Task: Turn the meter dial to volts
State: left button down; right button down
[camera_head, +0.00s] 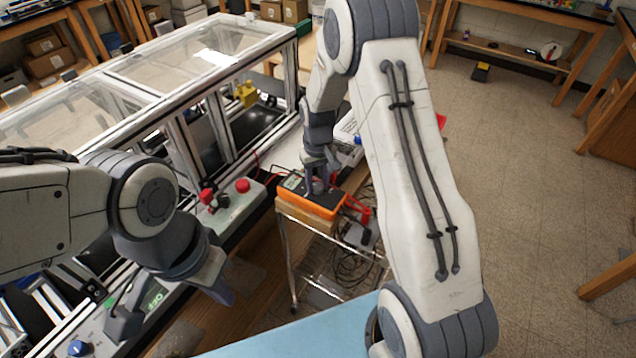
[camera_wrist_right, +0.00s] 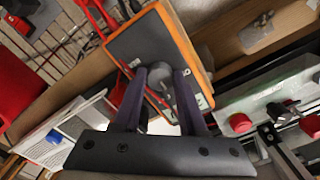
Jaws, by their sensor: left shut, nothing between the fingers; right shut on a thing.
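The meter, with an orange case and dark face (camera_head: 313,206), lies on a small cart; it also fills the upper middle of the right wrist view (camera_wrist_right: 138,45). Its round grey dial (camera_wrist_right: 160,71) sits between the fingers of my right gripper (camera_wrist_right: 160,76), which is shut on it. In the head view my right gripper (camera_head: 319,183) comes down on the meter's face and hides the dial there. The dial's pointer and markings cannot be read. My left gripper (camera_head: 226,296) is shut and empty at lower left, apart from the meter.
Red test leads (camera_head: 357,210) and dark cables hang beside the meter over the wire cart (camera_head: 340,270). A control box with red buttons (camera_head: 243,185) stands left of it, by the framed enclosure (camera_head: 120,75). Open floor (camera_head: 520,150) lies to the right.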

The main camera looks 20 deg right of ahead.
aim_at(318, 186)
dwell(0.4)
jog(key=shift+c, duration=2.2)
grip_release()
jog(key=shift+r, duration=0.15)
notch_tip(318, 186, up, 10)
jog(key=b, duration=0.2)
jog(key=shift+r+b, duration=0.15)
jog(key=shift+b, duration=0.25)
